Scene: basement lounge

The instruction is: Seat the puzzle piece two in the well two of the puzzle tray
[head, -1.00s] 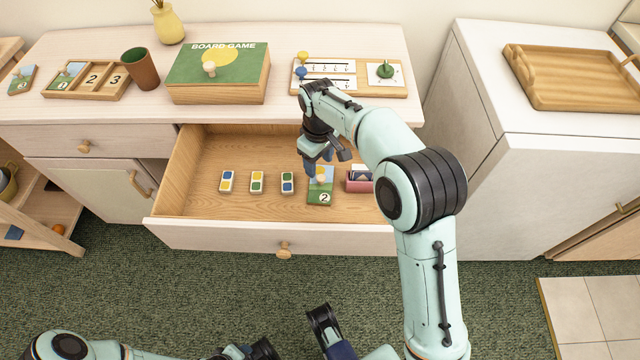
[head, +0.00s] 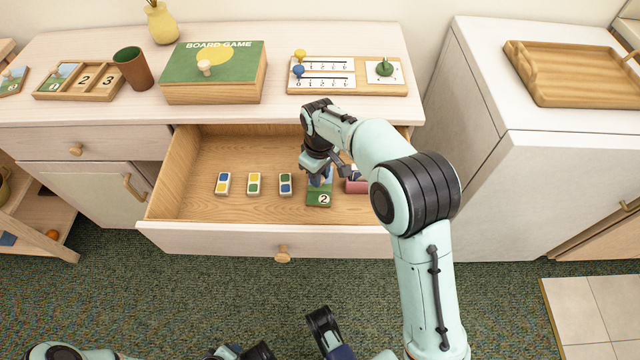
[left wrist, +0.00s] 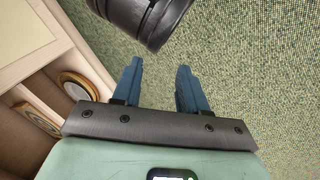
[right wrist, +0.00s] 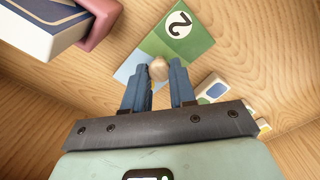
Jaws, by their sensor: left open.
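Puzzle piece two (head: 319,200), a green and blue tile with a white "2" disc, lies in the open drawer. It also shows in the right wrist view (right wrist: 195,42). Its pale round knob (right wrist: 158,68) is level with the fingertips of my right gripper (right wrist: 158,75), one finger on each side. I cannot tell whether the fingers press on the knob. In the head view, my right gripper (head: 318,172) is low over the piece. The puzzle tray (head: 93,95) is on the cabinet top at left; its wells show 2 and 3. My left gripper (left wrist: 160,80) is open and empty above the carpet.
Several domino-like tiles (head: 254,184) lie left of the piece in the drawer (head: 200,206). A dark red holder (head: 356,186) with cards is close on its right. A brown cup (head: 134,70), board game box (head: 213,80) and counting board (head: 345,88) stand on the cabinet top.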

